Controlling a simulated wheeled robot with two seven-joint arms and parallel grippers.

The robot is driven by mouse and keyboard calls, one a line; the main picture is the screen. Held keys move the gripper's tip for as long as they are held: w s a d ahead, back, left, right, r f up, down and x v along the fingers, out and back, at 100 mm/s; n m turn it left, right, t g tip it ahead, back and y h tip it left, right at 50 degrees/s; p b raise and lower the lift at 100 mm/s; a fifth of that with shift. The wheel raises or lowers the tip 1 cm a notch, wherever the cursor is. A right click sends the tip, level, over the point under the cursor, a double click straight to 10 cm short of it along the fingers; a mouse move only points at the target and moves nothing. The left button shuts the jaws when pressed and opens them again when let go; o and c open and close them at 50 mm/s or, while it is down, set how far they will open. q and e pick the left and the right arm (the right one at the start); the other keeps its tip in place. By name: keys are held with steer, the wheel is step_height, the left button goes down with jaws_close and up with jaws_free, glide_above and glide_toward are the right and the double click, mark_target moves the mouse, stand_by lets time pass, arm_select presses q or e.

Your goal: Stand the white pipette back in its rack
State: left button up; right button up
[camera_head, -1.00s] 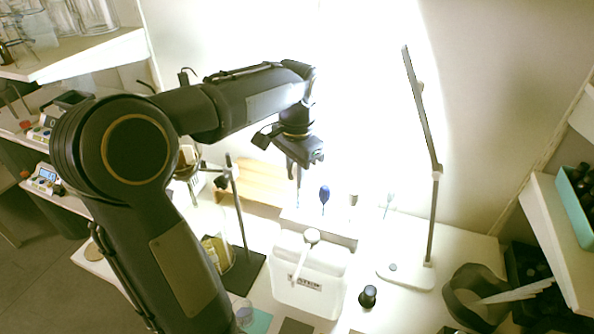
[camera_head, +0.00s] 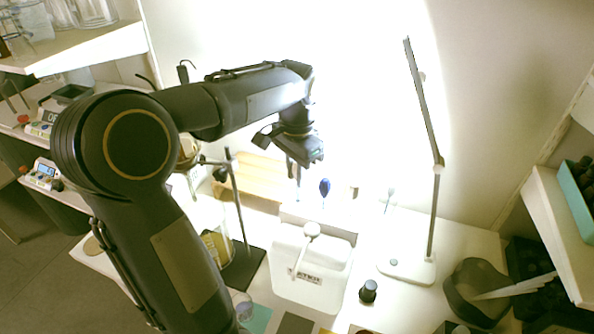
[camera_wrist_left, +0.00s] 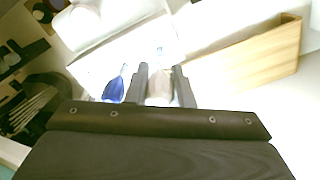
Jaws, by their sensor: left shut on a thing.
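My left gripper (camera_head: 294,168) points down above the left end of the white rack (camera_head: 335,230) at the back of the table. In the left wrist view its fingers (camera_wrist_left: 161,88) are shut on the white pipette (camera_wrist_left: 160,86), whose pale bulb sits between them. The pipette looks roughly upright; glare hides whether its tip is inside the rack. A blue-bulbed pipette (camera_head: 324,187) stands in the rack just right of the gripper; it also shows in the left wrist view (camera_wrist_left: 115,88). My right gripper is not in view.
A lamp (camera_head: 433,220) stands right, a stand with a dark base (camera_head: 242,268) left. A black-capped bottle (camera_head: 368,291) stands right of the bin.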

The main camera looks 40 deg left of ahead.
arm_select(q)
steer(key=shift+f, duration=0.2)
steer(key=shift+f+b, duration=0.65)
steer(key=shift+f, duration=0.2)
steer(key=o, duration=0.7)
steer(key=shift+r, duration=0.1)
steer(key=shift+r+p, duration=2.3)
steer(key=shift+r, duration=0.1)
